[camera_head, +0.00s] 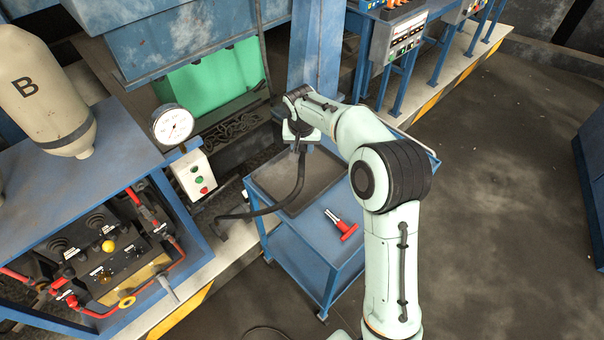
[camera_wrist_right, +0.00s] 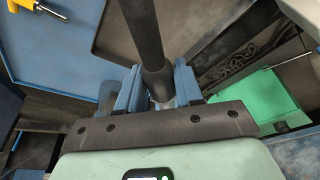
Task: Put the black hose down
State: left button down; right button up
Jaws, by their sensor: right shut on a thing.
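My right gripper (camera_head: 300,146) is shut on the black hose (camera_head: 298,180) above the blue cart (camera_head: 315,255). The hose hangs from the gripper, curves down over the dark tray area (camera_head: 325,178) on the cart top, and runs left past the cart's edge to the plinth beside it. In the right wrist view the blue fingers (camera_wrist_right: 158,92) close around the hose (camera_wrist_right: 143,35), which runs up out of the picture. My left gripper is not in view.
A red-handled tool (camera_head: 345,228) lies on the cart's near right part. A gauge (camera_head: 172,125) and button box (camera_head: 195,175) stand left of the cart. A workbench with red hoses (camera_head: 170,228) is at far left. Open floor (camera_head: 500,200) lies to the right.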

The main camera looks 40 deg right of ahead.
notch_tip(320, 180, down, 12)
jog(key=shift+f, duration=0.25)
pick_arm(q)
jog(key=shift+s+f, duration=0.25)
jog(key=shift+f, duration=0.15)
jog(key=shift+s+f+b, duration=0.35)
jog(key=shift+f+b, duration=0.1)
jog(key=shift+b, duration=0.15)
pick_arm(e)
jog(key=shift+f, duration=0.6)
jog(key=o, duration=1)
jog(key=shift+o, duration=0.2)
